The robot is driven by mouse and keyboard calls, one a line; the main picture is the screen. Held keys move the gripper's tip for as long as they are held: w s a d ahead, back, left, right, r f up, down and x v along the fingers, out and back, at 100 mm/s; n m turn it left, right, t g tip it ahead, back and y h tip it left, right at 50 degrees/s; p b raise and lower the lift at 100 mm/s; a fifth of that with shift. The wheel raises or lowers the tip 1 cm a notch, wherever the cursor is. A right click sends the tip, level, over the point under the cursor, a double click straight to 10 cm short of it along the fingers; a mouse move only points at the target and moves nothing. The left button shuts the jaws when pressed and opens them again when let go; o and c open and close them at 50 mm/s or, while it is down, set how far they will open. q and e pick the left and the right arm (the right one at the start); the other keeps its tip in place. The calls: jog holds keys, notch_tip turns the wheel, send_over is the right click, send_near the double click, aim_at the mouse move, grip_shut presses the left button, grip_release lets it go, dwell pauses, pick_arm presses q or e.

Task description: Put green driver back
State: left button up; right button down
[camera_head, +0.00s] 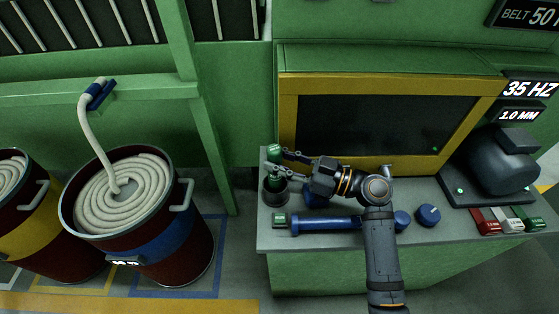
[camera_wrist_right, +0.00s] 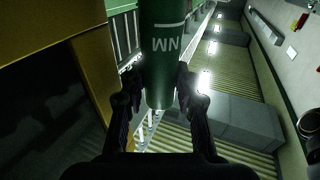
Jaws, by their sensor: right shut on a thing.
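The green driver (camera_head: 274,150) stands roughly upright at the left end of the grey bench (camera_head: 350,240). My right gripper (camera_head: 284,163) is shut on it from the right. In the right wrist view the green driver (camera_wrist_right: 163,50) fills the space between the fingers (camera_wrist_right: 158,90), with white "NM" lettering on its side. A dark round cup (camera_head: 273,194) is directly under the driver, with green showing at its mouth. I cannot tell how deep the driver sits in it. My left gripper is out of view.
A long blue tool (camera_head: 325,223) lies along the bench front, beside a small green-topped block (camera_head: 280,220). Blue round pieces (camera_head: 428,214) lie to the right. A yellow-framed dark panel (camera_head: 370,130) stands behind. A dark motor-like unit (camera_head: 500,165) occupies the right end.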

jog(key=c, duration=0.9)
grip_release()
jog(key=shift+f, duration=0.1)
jog(key=v, duration=0.7)
jog(key=shift+d, duration=0.2)
jog(key=shift+s, duration=0.15)
